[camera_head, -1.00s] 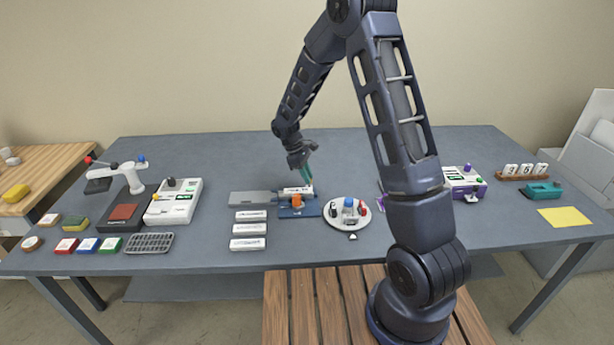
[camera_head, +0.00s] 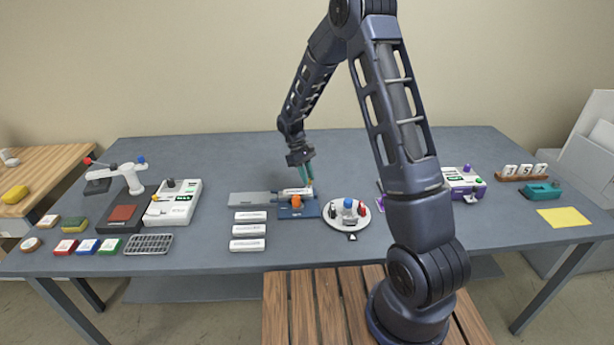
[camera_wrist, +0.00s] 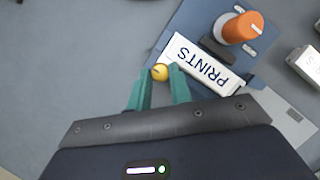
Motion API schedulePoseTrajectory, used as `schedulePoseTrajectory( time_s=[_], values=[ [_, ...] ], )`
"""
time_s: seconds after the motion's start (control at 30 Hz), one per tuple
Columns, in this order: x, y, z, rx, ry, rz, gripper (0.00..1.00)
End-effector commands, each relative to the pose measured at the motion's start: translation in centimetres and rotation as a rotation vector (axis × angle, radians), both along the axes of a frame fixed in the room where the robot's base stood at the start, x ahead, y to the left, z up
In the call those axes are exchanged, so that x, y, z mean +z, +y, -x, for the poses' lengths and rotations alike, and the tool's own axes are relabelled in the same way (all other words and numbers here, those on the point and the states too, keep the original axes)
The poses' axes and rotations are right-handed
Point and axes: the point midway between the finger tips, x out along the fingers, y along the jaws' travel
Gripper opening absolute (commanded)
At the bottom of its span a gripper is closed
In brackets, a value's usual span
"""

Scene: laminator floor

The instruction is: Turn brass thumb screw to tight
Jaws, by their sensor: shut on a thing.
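The brass thumb screw (camera_wrist: 160,72) is a small yellow round knob with a dark mark on its top, at the end of the white block (camera_wrist: 203,66) labelled PRINTS. In the wrist view, the teal fingertips of my gripper (camera_wrist: 162,78) are on either side of the screw, shut on it. In the head view, my gripper (camera_head: 306,178) reaches down to the fixture at the table's middle; the screw is too small to make out there. An orange knob (camera_wrist: 240,28) stands on the blue base (camera_wrist: 199,18) beyond the PRINTS block.
A round white tray (camera_head: 334,223) with small items stands right of the fixture. Several white labelled blocks (camera_head: 248,231) lie in front. A grey plate (camera_head: 249,198) extends left. A white machine (camera_head: 174,203) stands farther left. The table behind the fixture is clear.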

Motion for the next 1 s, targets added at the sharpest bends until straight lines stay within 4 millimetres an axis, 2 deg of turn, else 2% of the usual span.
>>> schedulePoseTrajectory(
  time_s=[0.2,0.23,0.3,0.33,0.6,0.73,1.0],
  values=[
    [0.0,0.0,0.0,0.001,0.000,0.000,0.00],
    [0.0,0.0,0.0,0.001,0.000,0.000,0.26],
    [0.0,0.0,0.0,0.001,0.000,0.000,0.40],
    [0.0,0.0,0.0,0.001,0.000,0.000,0.42],
    [0.0,0.0,0.0,0.001,0.000,0.000,0.42],
    [0.7,0.2,-0.2,0.001,0.000,0.000,0.42],
    [4.9,1.4,-1.5,0.001,-0.003,-0.001,0.42]
  ],
)
